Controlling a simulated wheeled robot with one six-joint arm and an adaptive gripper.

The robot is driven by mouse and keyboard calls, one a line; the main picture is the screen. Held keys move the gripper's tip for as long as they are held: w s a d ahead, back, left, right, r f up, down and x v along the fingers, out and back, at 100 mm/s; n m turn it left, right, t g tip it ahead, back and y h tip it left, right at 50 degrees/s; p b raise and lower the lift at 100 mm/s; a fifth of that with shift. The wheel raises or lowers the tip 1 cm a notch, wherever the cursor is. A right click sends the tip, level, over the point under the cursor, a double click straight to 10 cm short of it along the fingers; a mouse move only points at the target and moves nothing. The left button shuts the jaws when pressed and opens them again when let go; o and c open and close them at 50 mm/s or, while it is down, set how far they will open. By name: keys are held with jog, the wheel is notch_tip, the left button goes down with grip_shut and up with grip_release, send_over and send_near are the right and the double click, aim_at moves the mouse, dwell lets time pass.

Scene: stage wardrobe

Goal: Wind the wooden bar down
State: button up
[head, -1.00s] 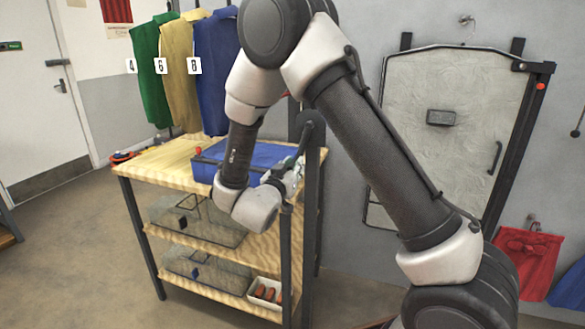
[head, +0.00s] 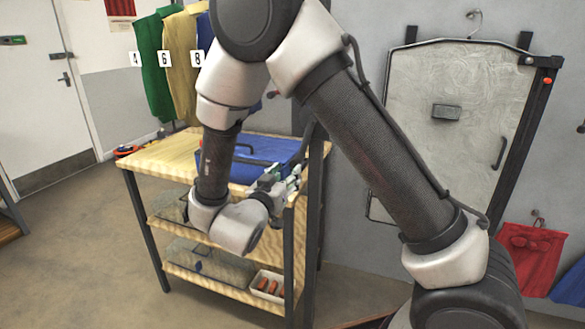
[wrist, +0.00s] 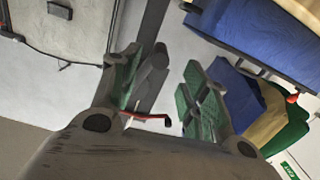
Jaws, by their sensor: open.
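My gripper (head: 288,182) is beside the dark upright post (head: 313,215) at the table's right end, partly hidden by my arm. In the wrist view its green-padded fingers (wrist: 162,95) are apart. A thin red rod with a dark end (wrist: 148,116) shows in the gap between the fingers, with no finger visibly closed on it; I cannot tell how far away it is or whether it is the winding handle. A small red part (head: 272,94) also shows beside my arm in the head view. I cannot make out a wooden bar in either view.
A wooden shelf table (head: 160,152) bears a blue case (head: 262,150). A white box with orange items (head: 267,285) is on the lower shelf. Green (head: 152,70) and yellow (head: 180,60) garments hang behind. A grey panel (head: 450,85) is on the wall.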

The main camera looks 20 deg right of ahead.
jog(key=v, duration=0.2)
jog(key=shift+s+a, duration=0.15)
jog(key=shift+s, duration=0.1)
